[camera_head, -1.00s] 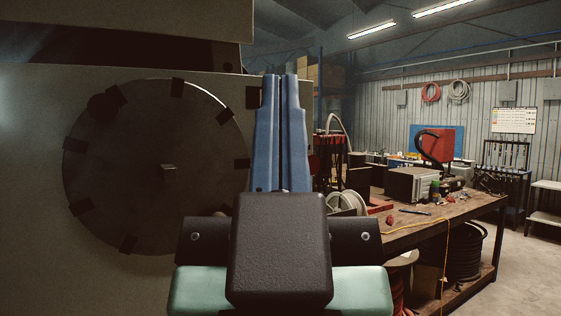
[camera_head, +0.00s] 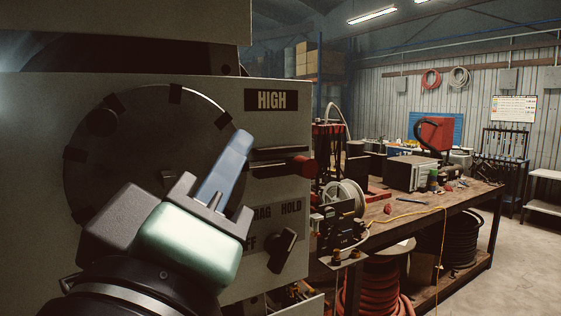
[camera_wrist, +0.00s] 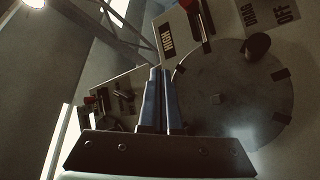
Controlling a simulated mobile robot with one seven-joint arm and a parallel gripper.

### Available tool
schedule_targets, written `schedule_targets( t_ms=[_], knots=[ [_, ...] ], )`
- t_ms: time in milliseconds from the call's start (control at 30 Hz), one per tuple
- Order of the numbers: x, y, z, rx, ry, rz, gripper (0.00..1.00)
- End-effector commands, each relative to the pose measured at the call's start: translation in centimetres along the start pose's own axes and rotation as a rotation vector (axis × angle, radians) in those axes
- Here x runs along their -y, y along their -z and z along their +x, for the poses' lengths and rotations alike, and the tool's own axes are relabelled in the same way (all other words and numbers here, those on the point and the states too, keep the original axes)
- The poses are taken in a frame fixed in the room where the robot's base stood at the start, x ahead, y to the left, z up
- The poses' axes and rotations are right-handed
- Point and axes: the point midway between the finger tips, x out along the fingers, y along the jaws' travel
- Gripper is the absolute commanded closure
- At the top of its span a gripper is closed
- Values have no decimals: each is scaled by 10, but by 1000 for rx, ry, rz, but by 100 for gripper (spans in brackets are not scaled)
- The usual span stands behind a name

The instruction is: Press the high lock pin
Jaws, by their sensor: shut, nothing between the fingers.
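The grey machine panel (camera_head: 275,120) carries a black HIGH label (camera_head: 271,100) at its upper right. Below the label, a dark horizontal slot or bar ends in a red knob (camera_head: 303,167); I cannot tell whether this is the high lock pin. In the wrist view, the HIGH label (camera_wrist: 166,38) and a red part (camera_wrist: 189,4) show near the top. My gripper (camera_head: 241,139) is shut and empty, its blue fingers angled up to the right in front of the dial's right edge, left of the red knob. The fingers (camera_wrist: 160,72) also show in the wrist view, apart from the label.
A large dark round dial (camera_head: 135,130) with black tabs fills the panel's left.

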Motion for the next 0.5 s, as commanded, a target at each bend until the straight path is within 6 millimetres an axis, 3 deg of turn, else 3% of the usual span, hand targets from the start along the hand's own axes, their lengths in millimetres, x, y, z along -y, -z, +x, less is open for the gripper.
schedule_targets(
  t_ms=[200, 500],
  knots=[
    [14, 2, -13, 137, 144, -360, 100],
    [28, -3, -32, 214, 300, -622, 100]
  ],
)
